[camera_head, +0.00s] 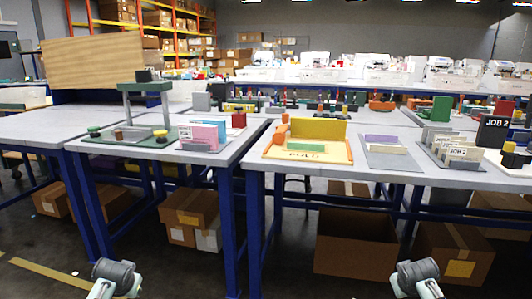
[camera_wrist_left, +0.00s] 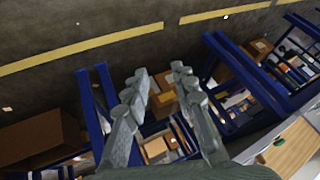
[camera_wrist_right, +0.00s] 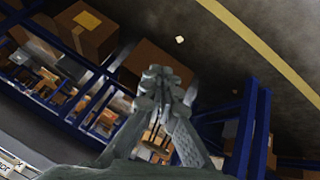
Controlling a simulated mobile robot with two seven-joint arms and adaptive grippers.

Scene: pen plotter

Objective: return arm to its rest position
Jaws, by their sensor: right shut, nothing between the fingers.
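In the head view, parts of my two arms show at the bottom edge, one left and one right of centre. Neither gripper's fingers are seen there. In the left wrist view my left gripper (camera_wrist_left: 159,73) is open, with a clear gap between its fingertips and nothing in it. In the right wrist view my right gripper (camera_wrist_right: 157,73) is shut with its fingertips together, and it is empty. Both wrist views look past the fingers toward the floor and blue table legs. Neither gripper touches anything that I can see.
In front stand a left table (camera_head: 205,158) and a right table (camera_head: 398,178) on blue legs. A green stand-like device (camera_head: 145,88) is on the left one; a yellow tray marked FOLD (camera_head: 345,153) and card holders are on the right one. Boxes (camera_head: 190,207) sit underneath. Floor between is clear.

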